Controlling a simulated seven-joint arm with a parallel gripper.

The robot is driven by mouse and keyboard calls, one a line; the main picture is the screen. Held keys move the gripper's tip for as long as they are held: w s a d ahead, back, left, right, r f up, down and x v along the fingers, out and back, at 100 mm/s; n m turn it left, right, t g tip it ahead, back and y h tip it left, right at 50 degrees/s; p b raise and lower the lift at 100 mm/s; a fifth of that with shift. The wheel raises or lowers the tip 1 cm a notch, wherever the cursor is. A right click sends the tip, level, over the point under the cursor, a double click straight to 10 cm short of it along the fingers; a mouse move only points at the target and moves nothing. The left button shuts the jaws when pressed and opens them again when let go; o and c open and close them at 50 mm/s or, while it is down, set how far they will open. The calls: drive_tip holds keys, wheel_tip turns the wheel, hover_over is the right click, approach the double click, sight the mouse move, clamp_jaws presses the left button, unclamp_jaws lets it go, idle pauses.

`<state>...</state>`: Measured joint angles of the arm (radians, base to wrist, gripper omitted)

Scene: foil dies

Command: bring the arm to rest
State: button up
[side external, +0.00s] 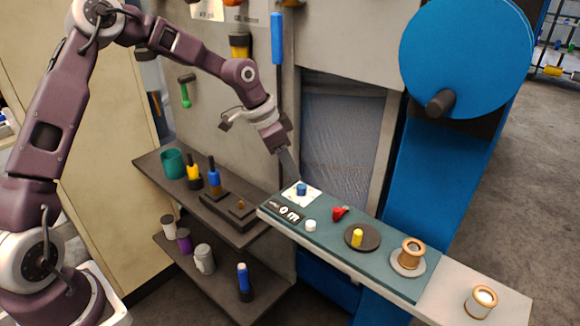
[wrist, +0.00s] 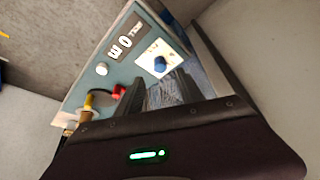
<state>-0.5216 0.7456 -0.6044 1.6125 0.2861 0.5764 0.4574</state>
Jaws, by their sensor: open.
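My gripper (side external: 291,168) is at the left end of the green-topped bench (side external: 330,240), above and close to a white card (side external: 313,193). A small blue piece (side external: 301,188) sits on the card. In the wrist view my gripper (wrist: 190,72) has its fingers apart, with nothing seen between them. The blue piece (wrist: 159,63) and the card (wrist: 150,52) lie just beyond the fingertips there. I cannot tell the exact height of the fingertips above the card.
Along the bench are a white round piece (side external: 311,225), a red piece (side external: 340,213), a yellow peg (side external: 357,237) on a dark disc, and copper-coloured cylinders (side external: 412,252). A dark shelf (side external: 150,163) with tools stands left, a blue machine (side external: 420,160) behind.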

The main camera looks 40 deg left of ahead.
drive_tip(key=s+d+r+n+y, duration=0.1)
drive_tip(key=s+r+y, duration=0.1)
drive_tip(key=s+r, duration=0.55)
drive_tip(key=s+r+n+y, duration=0.1)
drive_tip(key=s+r, duration=0.4)
drive_tip(key=s, duration=0.5)
drive_tip(key=s+d+r+n+t, duration=0.1)
drive_tip(key=s+n, duration=0.3)
drive_tip(key=s, duration=1.3)
drive_tip(key=shift+s+r+t+h, duration=0.3)
drive_tip(key=shift+s+t, duration=0.05)
drive_tip(key=shift+t, duration=0.05)
